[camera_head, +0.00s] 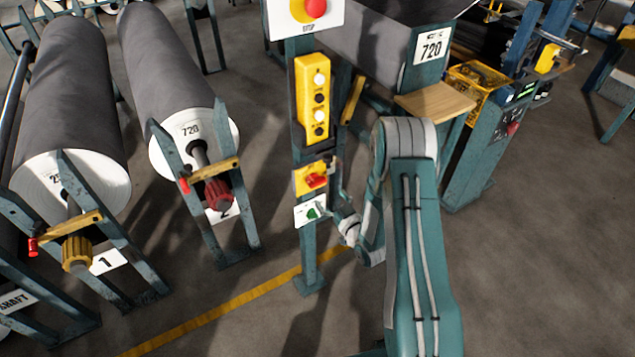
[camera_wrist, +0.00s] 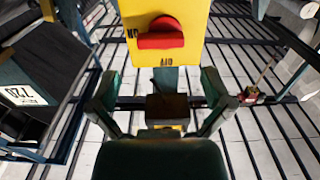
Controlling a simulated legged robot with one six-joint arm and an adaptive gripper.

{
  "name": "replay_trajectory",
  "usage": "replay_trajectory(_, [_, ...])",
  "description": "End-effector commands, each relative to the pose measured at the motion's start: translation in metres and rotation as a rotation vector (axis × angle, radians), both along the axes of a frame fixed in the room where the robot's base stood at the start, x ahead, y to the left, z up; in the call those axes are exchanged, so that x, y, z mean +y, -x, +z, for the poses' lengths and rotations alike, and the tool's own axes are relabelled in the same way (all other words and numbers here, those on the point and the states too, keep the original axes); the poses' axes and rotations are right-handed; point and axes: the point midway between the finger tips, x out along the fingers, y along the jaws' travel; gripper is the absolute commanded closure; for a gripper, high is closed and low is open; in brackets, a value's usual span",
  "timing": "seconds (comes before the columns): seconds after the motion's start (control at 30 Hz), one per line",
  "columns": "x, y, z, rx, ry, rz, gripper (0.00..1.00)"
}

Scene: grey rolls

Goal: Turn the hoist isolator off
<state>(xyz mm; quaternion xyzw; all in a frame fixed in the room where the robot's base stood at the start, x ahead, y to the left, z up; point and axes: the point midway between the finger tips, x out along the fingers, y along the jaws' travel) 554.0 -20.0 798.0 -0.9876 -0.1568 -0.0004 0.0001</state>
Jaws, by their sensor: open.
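The hoist isolator is a yellow plate with a red rotary handle (camera_head: 316,181) on the teal post, below the push-button box. In the wrist view the red handle (camera_wrist: 162,38) lies horizontal near the top of the picture. The word ON is printed at its left and OFF below it. My gripper (camera_wrist: 160,84) is open, its two dark green fingers spread apart below the handle in that view. Nothing shows between the fingers at the handle, and they look clear of it. In the head view my arm hides part of the gripper, close to the post's right side.
A yellow push-button box (camera_head: 314,98) and a red stop button (camera_head: 315,8) sit higher on the post. A white plate with a green mark (camera_head: 310,212) is just below the isolator. Grey rolls (camera_head: 165,60) on stands fill the left. Open floor (camera_head: 560,240) lies at right.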

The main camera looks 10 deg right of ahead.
Motion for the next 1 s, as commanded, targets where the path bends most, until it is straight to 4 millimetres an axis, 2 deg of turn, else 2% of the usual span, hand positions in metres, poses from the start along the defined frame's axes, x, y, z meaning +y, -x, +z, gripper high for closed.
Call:
replay_trajectory(0.1, [0.008, -0.022, 0.0, -0.001, 0.001, 0.002, 0.0])
replay_trajectory(0.33, [0.019, -0.056, 0.0, 0.0, 0.001, 0.001, 0.0])
replay_trajectory(0.5, [0.022, -0.066, 0.0, 0.002, 0.001, -0.001, 0.0])
replay_trajectory(0.73, [0.022, -0.066, 0.0, 0.002, 0.0, -0.001, 0.0])
replay_trajectory(0.77, [0.022, -0.066, 0.0, 0.002, 0.0, -0.001, 0.04])
replay_trajectory(0.8, [0.022, -0.066, 0.0, 0.002, 0.001, -0.001, 0.22])
replay_trajectory(0.87, [0.022, -0.066, 0.0, 0.002, 0.001, -0.001, 0.49])
replay_trajectory(0.9, [0.022, -0.066, 0.0, 0.002, 0.001, -0.001, 0.67])
replay_trajectory(1.0, [0.022, -0.067, 0.0, 0.002, 0.001, -0.001, 0.68])
